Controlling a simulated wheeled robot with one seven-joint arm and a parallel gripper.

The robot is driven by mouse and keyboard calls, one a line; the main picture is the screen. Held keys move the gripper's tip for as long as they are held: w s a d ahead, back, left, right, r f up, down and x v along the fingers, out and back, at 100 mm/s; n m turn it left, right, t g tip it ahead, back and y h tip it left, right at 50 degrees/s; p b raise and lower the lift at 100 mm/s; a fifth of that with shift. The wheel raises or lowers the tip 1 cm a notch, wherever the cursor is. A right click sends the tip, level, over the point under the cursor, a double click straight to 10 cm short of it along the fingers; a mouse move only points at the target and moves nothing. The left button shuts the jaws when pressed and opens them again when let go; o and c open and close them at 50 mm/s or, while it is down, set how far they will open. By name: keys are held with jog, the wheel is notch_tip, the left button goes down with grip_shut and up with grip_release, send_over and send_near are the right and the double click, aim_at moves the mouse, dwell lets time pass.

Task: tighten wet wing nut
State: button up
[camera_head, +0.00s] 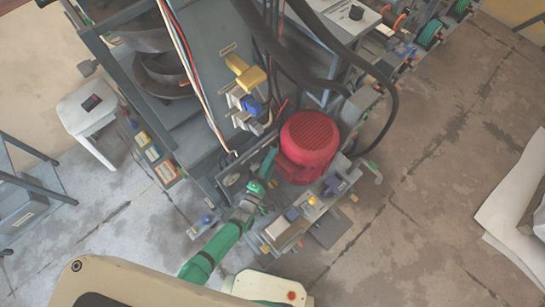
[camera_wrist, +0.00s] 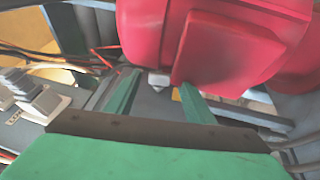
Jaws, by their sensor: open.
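My gripper (camera_head: 264,172) is low beside the red motor (camera_head: 309,140), on its left side in the head view. In the wrist view its two green fingers (camera_wrist: 158,80) stand apart, with the red housing (camera_wrist: 235,50) just beyond them. A small pale block-like piece, perhaps a nut or bolt head (camera_wrist: 158,79), shows between the fingertips. I cannot tell whether it is the wing nut, whether it is wet, or whether a finger touches it. No wing shape can be made out in either view.
A grey machine frame with hanging black hoses (camera_head: 388,70) rises around the motor. A yellow-and-blue valve (camera_head: 246,75) sits above left. A white stool (camera_head: 87,120) stands at left. Loose cables (camera_wrist: 60,55) lie left of the fingers. Concrete floor (camera_head: 420,210) is open at right.

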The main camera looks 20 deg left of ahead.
jog(key=shift+w, duration=0.25)
jog(key=c, duration=1)
jog(key=shift+c, duration=0.2)
jog(key=shift+r, duration=0.15)
jog(key=shift+w+d+r+m+g+y, duration=0.1)
jog(key=shift+r+m+g+y, duration=0.25)
jog(key=shift+g, duration=0.7)
jog(key=shift+a+r+m+g+y, duration=0.1)
jog(key=shift+r+m+g+y, duration=0.25)
jog(key=shift+g, duration=0.75)
jog(key=shift+w+d+r+m+g+y, duration=0.1)
jog(key=shift+m+g+y, duration=0.3)
jog(key=shift+g, duration=0.65)
jog(key=o, duration=1)
